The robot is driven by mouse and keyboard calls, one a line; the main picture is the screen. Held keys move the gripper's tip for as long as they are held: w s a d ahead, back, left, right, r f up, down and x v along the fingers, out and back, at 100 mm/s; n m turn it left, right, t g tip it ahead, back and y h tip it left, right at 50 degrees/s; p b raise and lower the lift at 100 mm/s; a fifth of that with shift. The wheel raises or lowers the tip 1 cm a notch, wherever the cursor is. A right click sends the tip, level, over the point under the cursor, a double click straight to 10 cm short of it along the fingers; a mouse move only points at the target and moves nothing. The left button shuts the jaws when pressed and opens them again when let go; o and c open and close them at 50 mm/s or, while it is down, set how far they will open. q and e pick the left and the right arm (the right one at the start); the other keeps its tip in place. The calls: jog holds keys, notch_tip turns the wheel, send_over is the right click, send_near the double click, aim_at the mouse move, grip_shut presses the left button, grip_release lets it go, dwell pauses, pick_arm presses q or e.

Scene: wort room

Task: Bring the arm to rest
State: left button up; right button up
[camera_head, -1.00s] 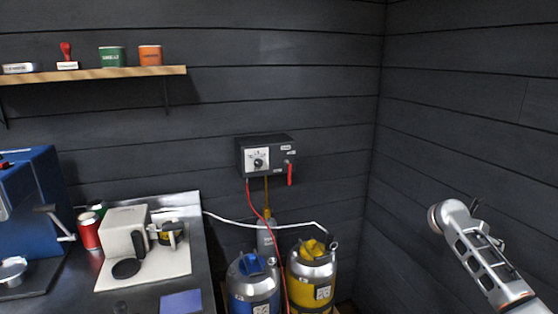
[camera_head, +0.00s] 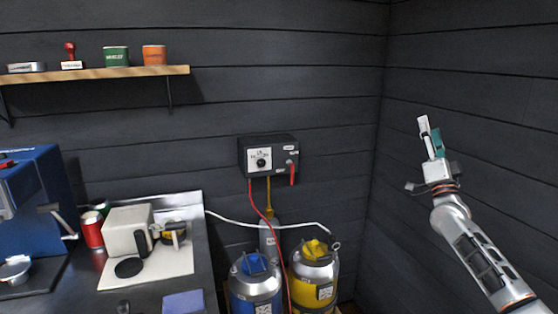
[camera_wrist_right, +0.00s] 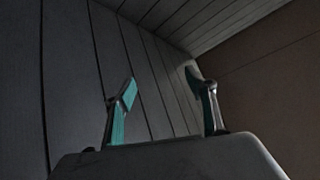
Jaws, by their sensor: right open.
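My right arm comes in from the lower right in the head view and points upward in front of the dark right wall. Its gripper (camera_head: 431,137) is raised, with a pale finger and a teal pad showing. In the right wrist view, the two fingers of the right gripper (camera_wrist_right: 163,100) stand well apart with nothing between them. Beyond them are only dark boarded walls and a plain brownish surface. My left gripper is not in view.
A control box (camera_head: 268,155) hangs on the back wall above a blue-topped keg (camera_head: 255,285) and a yellow keg (camera_head: 314,275). A steel counter (camera_head: 198,235) with a blue machine (camera_head: 35,190) and a beige grinder (camera_head: 127,230) stands left. A shelf (camera_head: 95,74) hangs above. Space around the right gripper looks clear.

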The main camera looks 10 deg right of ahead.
jog(key=w+a+f+n+g+y, duration=0.35)
jog(key=w+f+n+y, duration=0.45)
jog(key=n, duration=0.6)
jog(key=s+d+f+n+g+h, duration=0.2)
jog(key=d+f+n+g+h, duration=0.25)
jog(key=f, duration=0.45)
jog(key=s+a+f+g+y, duration=0.1)
jog(key=s+a+f, duration=0.1)
jog(key=a+f, duration=0.6)
jog(key=s+a+f+y, duration=0.15)
jog(key=a+f, duration=0.35)
jog(key=f, duration=0.5)
jog(key=s+a+f+g+y, duration=0.3)
jog(key=s+a+f, duration=1.3)
jog(key=f, duration=0.2)
jog(key=s+a+f+g, duration=0.1)
jog(key=s+a+f, duration=0.1)
jog(key=s+a, duration=0.2)
jog(key=s+a+f+m+y, duration=0.1)
jog(key=s+a, duration=0.4)
jog(key=s, duration=0.6)
jog(key=s+a+f+m+g, duration=0.1)
jog(key=s+a+f, duration=0.2)
jog(key=s, duration=0.4)
jog(key=shift+s+a+f+g+y, duration=0.25)
jog(key=shift+a+g+y, duration=0.05)
jog(key=shift+a, duration=0.55)
